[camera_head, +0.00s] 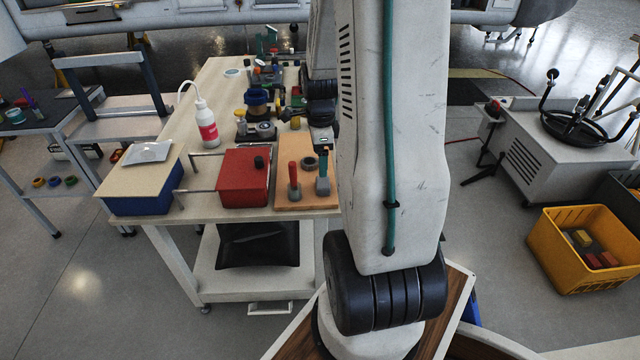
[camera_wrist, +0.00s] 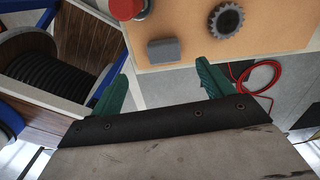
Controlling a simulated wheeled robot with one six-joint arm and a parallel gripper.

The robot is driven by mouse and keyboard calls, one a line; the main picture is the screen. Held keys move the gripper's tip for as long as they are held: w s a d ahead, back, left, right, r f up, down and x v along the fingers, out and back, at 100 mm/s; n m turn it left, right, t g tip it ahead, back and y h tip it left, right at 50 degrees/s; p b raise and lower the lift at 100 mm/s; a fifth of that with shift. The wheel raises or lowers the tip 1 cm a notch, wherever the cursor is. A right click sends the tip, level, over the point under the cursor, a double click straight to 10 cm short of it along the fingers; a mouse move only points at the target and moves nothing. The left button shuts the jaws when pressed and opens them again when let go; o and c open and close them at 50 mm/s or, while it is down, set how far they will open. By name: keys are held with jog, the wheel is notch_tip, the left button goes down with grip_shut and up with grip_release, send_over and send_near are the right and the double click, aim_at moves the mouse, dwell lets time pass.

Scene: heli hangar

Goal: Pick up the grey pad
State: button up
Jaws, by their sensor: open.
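The grey pad (camera_wrist: 163,52) is a small grey block on the tan wooden board, close to the board's edge, in the wrist view. In the head view the pad (camera_head: 322,187) shows just below a green finger, near the board's right side. My gripper (camera_wrist: 165,72) is open, with its two green fingers spread apart. The pad lies ahead of the gap between the fingers and nothing is held. In the head view my gripper (camera_head: 323,164) hangs over the board, partly hidden by my arm.
A red-handled tool (camera_head: 294,180) and a dark toothed ring (camera_wrist: 226,20) share the wooden board (camera_wrist: 285,38) with the pad. A red box (camera_head: 243,178) stands left of the board. A white bottle (camera_head: 206,122) and other clutter stand farther back on the table.

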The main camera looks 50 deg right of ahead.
aim_at(323, 182)
jog(key=shift+m, duration=0.4)
jog(key=f, duration=0.6)
jog(key=d+f, duration=0.1)
jog(key=f, duration=0.2)
jog(key=c, duration=1.1)
